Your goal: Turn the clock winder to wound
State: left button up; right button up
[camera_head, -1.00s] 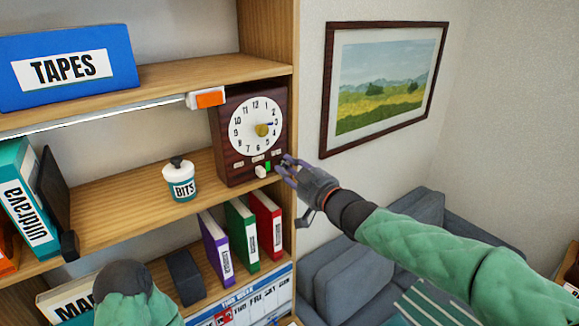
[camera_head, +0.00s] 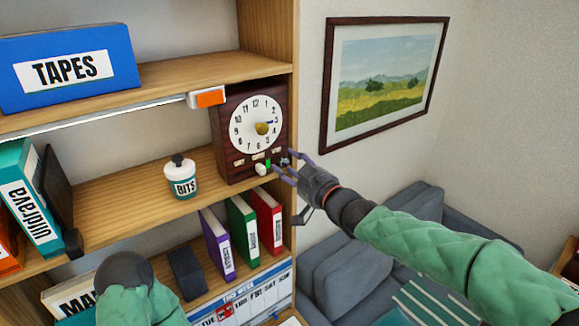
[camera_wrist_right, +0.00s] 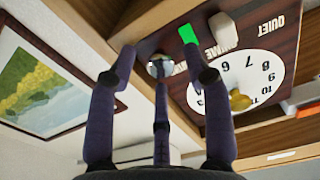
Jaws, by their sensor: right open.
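The dark wood clock (camera_head: 226,140) stands at the right end of the middle shelf, with a white dial and a brass knob (camera_head: 262,128) at its middle. Its lower front has a white switch (camera_head: 260,169), a green patch (camera_head: 268,163) and a small round metallic knob, which shows in the right wrist view (camera_wrist_right: 159,66). I cannot tell for sure which knob is the winder. My right gripper (camera_head: 281,163) is open at the clock's lower right corner. In the right wrist view its fingers stand around the metallic knob, with gaps at the sides. My left gripper is out of view.
A white jar marked BITS (camera_head: 181,181) stands left of the clock. A blue TAPES box (camera_head: 65,68) is on the shelf above. Purple, green and red binders (camera_head: 268,219) stand below. The shelf's side panel (camera_head: 268,30) and a framed picture (camera_head: 384,82) are near my right arm.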

jog(key=v, duration=1.2)
